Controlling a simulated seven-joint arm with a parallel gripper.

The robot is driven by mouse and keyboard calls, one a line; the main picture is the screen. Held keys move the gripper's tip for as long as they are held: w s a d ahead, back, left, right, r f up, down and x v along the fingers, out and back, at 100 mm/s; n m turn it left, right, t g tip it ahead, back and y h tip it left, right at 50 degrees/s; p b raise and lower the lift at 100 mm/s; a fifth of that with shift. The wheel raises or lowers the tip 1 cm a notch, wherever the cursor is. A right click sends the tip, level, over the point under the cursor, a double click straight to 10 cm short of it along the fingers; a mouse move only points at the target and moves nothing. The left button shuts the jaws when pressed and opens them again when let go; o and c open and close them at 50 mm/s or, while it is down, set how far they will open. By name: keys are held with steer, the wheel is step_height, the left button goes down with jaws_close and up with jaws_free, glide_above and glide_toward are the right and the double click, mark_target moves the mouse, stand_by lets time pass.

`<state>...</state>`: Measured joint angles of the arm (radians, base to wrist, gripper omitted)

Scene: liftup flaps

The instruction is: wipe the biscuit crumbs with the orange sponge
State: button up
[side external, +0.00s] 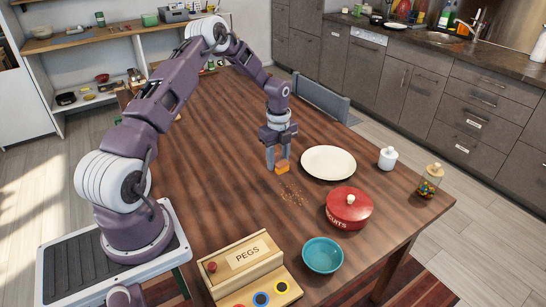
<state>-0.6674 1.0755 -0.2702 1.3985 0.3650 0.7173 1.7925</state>
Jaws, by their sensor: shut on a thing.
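The orange sponge (282,169) is held between the fingers of my gripper (277,162), low over the wooden table. Whether the sponge touches the table is too small to tell. The biscuit crumbs (292,194) lie as a loose brown patch on the table, just in front of the sponge and slightly to its right in the side view. My gripper points down and is shut on the sponge, hiding part of it.
A cream plate (328,162) lies right of my gripper. A red biscuit tin (349,208) and a teal bowl (322,255) stand to the right and front. A wooden pegs box (246,262) is at the front. A white pot (388,158) and a jar (430,181) stand far right. The table's left is mostly clear.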

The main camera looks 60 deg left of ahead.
mark_target(280, 182)
steer(key=shift+f, duration=2.7)
steer(key=shift+d+f, duration=0.35)
steer(key=shift+f, duration=0.45)
jaws_close()
steer(key=shift+d, duration=5.7)
steer(key=shift+a, duration=6.05)
steer(key=shift+w, duration=0.3)
steer(key=shift+w+d, duration=0.35)
steer(key=shift+d, duration=5.75)
steer(key=shift+a, duration=6.15)
steer(key=shift+r, duration=4.15)
